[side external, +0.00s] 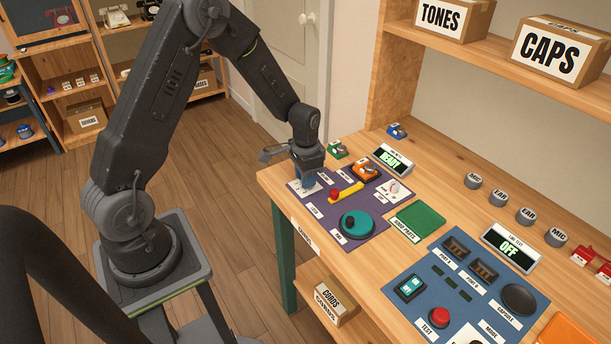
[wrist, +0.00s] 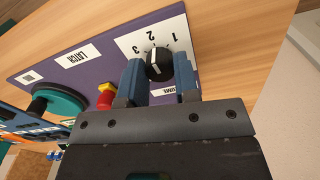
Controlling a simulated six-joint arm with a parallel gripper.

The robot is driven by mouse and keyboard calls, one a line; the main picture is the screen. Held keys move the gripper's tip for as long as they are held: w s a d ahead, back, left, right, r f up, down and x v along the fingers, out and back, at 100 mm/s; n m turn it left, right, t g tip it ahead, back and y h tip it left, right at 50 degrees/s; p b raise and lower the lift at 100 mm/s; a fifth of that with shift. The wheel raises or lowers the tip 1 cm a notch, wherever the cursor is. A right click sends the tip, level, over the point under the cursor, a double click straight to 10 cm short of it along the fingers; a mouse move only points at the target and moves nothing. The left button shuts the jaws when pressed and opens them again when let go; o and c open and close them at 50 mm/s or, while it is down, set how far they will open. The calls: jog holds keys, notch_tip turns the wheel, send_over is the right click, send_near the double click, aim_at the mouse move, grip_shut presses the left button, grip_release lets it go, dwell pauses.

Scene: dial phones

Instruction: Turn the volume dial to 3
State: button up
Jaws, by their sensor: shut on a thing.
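The volume dial (wrist: 158,63) is a black round knob with a white pointer line, on a white plate (wrist: 181,30) marked 1, 2 and 3. In the wrist view the pointer line runs up toward the 2, as best I can tell. My gripper (wrist: 160,80) has its two blue fingers on either side of the dial, closed on it. In the side external view my gripper (side external: 306,182) is down at the far left corner of the purple panel (side external: 377,232) and hides the dial.
A yellow lever with a red knob (side external: 335,195) lies right beside my gripper. A teal round dial (side external: 357,225), an orange switch (side external: 366,172) and a small display (side external: 392,160) are near. A blue panel (side external: 455,290) with a red button (side external: 439,316) is further right.

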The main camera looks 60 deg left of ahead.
jog(key=n, duration=0.4)
jog(key=shift+n, duration=2.6)
jog(key=o, duration=0.9)
jog(key=shift+r, duration=0.1)
notch_tip(320, 180, up, 14)
jog(key=shift+f, duration=0.15)
